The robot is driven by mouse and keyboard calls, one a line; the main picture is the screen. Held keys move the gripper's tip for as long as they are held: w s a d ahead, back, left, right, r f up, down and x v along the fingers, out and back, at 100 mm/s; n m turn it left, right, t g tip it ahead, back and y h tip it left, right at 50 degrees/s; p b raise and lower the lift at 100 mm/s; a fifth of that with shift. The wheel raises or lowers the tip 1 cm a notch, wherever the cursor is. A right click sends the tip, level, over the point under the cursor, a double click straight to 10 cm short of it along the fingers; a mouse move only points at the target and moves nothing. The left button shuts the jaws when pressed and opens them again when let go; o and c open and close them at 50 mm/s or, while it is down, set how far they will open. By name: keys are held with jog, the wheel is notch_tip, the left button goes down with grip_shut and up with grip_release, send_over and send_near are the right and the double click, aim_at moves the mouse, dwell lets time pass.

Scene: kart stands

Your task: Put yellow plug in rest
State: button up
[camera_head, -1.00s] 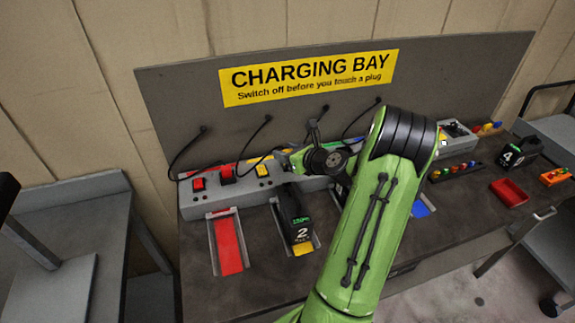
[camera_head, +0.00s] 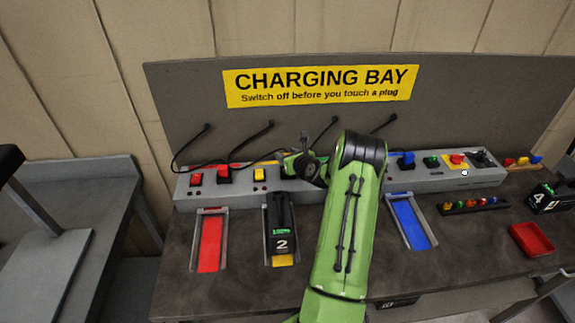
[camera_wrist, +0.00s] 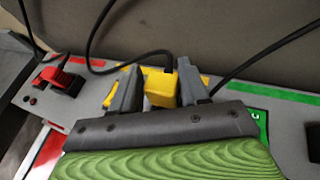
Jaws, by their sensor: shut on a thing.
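The yellow plug (camera_wrist: 159,88) shows in the wrist view between the two grey fingers of my gripper (camera_wrist: 158,80), which is shut on it. A black cable runs up and left from the plug. Another yellow part shows beside and partly behind the left finger. In the head view my gripper (camera_head: 287,167) is low over the grey charging strip (camera_head: 225,200), just right of the yellow switch (camera_head: 260,174). The plug cannot be made out there. I cannot tell whether the plug touches a socket or a rest.
Battery 2 (camera_head: 282,238) stands in the yellow bay. The red bay (camera_head: 210,243) and blue bay (camera_head: 410,222) are empty. A red plug (camera_head: 224,174) is on the strip at left. Black cables hang from the backboard (camera_head: 450,95). A red tray (camera_head: 531,239) lies at right.

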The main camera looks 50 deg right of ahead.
jog(key=shift+f, duration=1.55)
jog(key=shift+f, duration=0.15)
jog(key=o, duration=1.1)
jog(key=shift+c, duration=0.2)
